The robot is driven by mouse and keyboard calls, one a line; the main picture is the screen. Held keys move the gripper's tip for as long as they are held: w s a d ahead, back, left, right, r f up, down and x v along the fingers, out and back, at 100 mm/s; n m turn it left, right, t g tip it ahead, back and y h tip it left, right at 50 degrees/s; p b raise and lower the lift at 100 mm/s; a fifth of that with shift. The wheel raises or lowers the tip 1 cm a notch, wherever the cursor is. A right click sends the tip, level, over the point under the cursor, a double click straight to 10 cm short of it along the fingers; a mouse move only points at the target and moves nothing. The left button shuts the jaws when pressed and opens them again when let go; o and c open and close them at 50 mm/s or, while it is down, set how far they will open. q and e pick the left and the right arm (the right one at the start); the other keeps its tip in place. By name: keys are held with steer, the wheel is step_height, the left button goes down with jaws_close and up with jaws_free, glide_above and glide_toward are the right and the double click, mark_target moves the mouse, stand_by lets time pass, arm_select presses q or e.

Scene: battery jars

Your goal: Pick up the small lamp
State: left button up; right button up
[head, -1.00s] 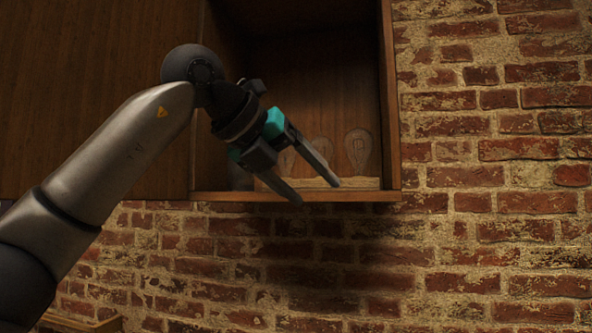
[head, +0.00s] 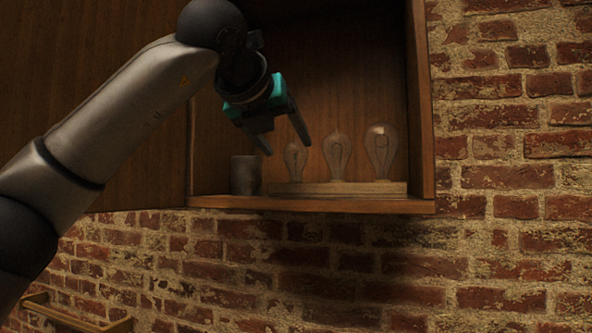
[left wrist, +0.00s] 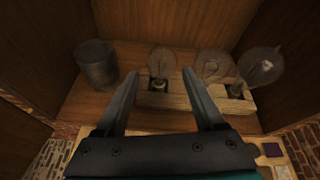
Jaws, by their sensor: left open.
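The small lamp (head: 294,160) is a clear glass bulb, the leftmost and smallest of three standing upright on a pale wooden base in the wall cabinet. It also shows in the left wrist view (left wrist: 161,66), centred beyond the fingertips. My left gripper (head: 286,148) is open and empty, pointing down just above and in front of the small lamp. In the left wrist view its fingers (left wrist: 160,80) lie to either side of the lamp, seemingly without touching it. My right gripper is not in view.
Two larger bulbs, a middle one (head: 337,156) and a right one (head: 381,150), share the wooden base (head: 340,188). A grey cylindrical jar (head: 245,175) stands left of it. The cabinet's side wall (head: 420,110) and shelf edge (head: 310,204) bound the space.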

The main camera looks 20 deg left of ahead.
mark_target(291, 146)
arm_select(q)
steer(key=shift+w+f, duration=0.15)
steer(key=shift+w, duration=0.4)
steer(key=x, duration=0.1)
steer(key=p+x, duration=0.1)
steer(key=x, duration=0.1)
steer(key=p+x, duration=0.1)
steer(key=shift+w+d, duration=0.2)
steer(key=shift+w, duration=0.3)
jaws_close()
